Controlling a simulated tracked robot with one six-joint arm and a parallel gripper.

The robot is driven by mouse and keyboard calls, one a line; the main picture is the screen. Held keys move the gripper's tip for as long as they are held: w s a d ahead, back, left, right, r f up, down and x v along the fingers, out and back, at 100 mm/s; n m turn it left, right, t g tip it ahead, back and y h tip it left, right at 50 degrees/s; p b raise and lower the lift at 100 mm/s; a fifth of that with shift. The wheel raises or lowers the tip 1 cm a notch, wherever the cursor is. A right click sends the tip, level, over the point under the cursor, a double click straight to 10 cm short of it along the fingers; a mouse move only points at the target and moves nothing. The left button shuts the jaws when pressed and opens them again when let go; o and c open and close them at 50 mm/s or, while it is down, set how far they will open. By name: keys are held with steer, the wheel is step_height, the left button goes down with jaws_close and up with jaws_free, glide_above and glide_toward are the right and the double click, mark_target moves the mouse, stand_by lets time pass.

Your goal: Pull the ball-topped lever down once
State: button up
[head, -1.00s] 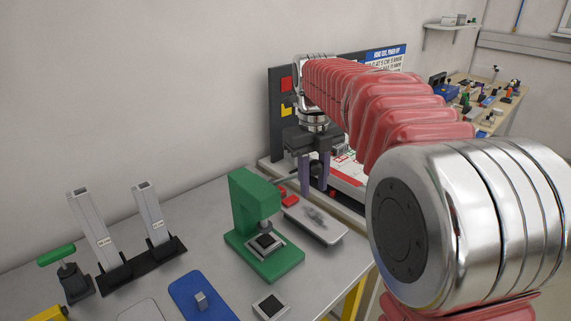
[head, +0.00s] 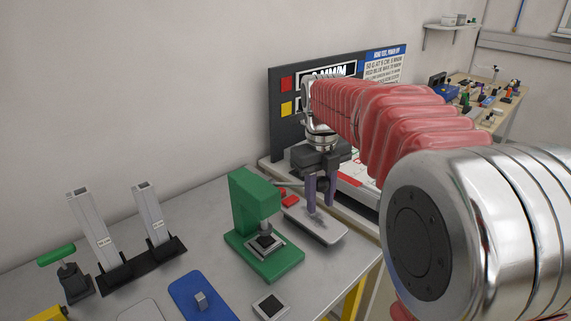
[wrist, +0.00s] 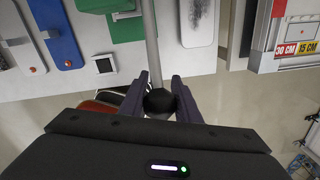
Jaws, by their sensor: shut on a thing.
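The lever is a thin grey rod (head: 288,184) running from the green press (head: 243,205) toward my gripper (head: 321,210) in the head view. In the wrist view the rod (wrist: 151,38) comes down from the top and ends in a black ball (wrist: 160,102). The ball sits between the two purple fingers of my gripper (wrist: 160,78), which is shut on it.
A pale pad with a grey smudge (head: 325,231) lies below the fingers. A dark sign panel (head: 290,125) stands behind my gripper. Two upright grey chutes (head: 92,225), a green-handled device (head: 74,277) and a blue plate (head: 195,298) are to the left.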

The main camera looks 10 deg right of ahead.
steer(key=shift+s+d+f, duration=0.1)
steer(key=shift+f, duration=0.05)
steer(key=shift+s+d+f, duration=0.15)
steer(key=shift+s+f, duration=0.1)
steer(key=shift+f, duration=0.5)
steer(key=shift+s+d+f, duration=0.1)
steer(key=shift+s+f, duration=0.15)
steer(key=shift+f, duration=0.5)
steer(key=shift+s+d+f, duration=0.15)
steer(key=shift+s+f, duration=0.1)
steer(key=shift+f, duration=0.65)
steer(key=shift+s+d+f, duration=0.1)
steer(key=shift+s+f, duration=0.05)
steer(key=shift+f, duration=1)
steer(key=shift+s+d+f, duration=0.1)
steer(key=shift+s+f, duration=0.05)
steer(key=shift+f, duration=0.95)
steer(key=shift+f, duration=0.2)
